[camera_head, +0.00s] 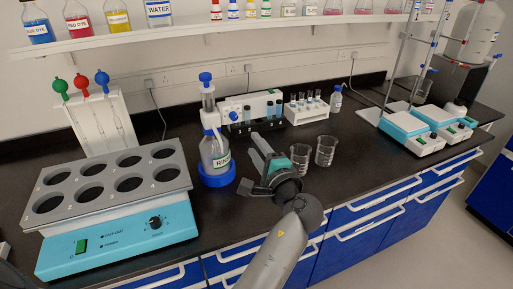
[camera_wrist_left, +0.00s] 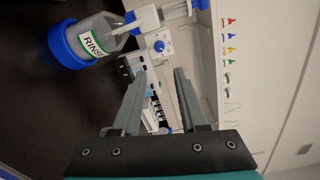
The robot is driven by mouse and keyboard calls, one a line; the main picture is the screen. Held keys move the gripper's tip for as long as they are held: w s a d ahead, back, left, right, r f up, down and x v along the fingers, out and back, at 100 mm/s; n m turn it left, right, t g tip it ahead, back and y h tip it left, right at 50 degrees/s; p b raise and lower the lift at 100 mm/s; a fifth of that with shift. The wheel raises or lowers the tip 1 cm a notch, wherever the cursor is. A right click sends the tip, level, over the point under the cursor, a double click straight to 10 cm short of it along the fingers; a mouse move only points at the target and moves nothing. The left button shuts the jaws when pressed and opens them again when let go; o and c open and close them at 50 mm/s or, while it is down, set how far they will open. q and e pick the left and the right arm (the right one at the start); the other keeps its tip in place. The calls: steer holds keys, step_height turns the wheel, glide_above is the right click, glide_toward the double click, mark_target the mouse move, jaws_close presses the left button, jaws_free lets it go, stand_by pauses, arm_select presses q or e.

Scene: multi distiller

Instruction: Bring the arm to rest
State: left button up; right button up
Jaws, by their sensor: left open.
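My left arm (camera_head: 280,245) reaches in over the front edge of the bench. My left gripper (camera_head: 258,140) is above the dark bench top, pointing toward the back. Its two fingers also show in the left wrist view (camera_wrist_left: 160,78), apart with nothing between them. The gripper is beside the bottle labelled RINSE (camera_head: 214,152), to its right, and left of two glass beakers. My right gripper is in neither view.
The beakers (camera_head: 326,151) stand close right of my gripper. A teal multi-hole heater (camera_head: 120,240) fills the left. A white instrument (camera_head: 253,111) and a test tube rack (camera_head: 306,110) stand behind. Teal hotplates (camera_head: 404,125) are at the right. A bottle shelf (camera_head: 230,27) runs above.

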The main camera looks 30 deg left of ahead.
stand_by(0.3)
arm_select(q)
steer(key=s+a+f+n+g+h, duration=0.1)
steer(key=s+f+n+g+h, duration=0.4)
steer(key=s+f, duration=0.75)
steer(key=s+d+f+n+g+h, duration=0.2)
steer(key=s+d+h, duration=0.25)
steer(key=s, duration=0.35)
steer(key=s+d+f+n+g+h, duration=0.1)
steer(key=s+d+f+h, duration=0.3)
steer(key=s, duration=0.5)
step_height(320, 180, down, 24)
steer(key=s+d+g+b, duration=0.1)
steer(key=b, duration=0.2)
steer(key=s+a+f+g+b, duration=0.1)
steer(key=s+a+f+b, duration=0.1)
steer(key=s+f, duration=1.3)
steer(key=shift+s+a+f, duration=0.2)
steer(key=shift+a+f, duration=0.05)
steer(key=shift+f, duration=0.05)
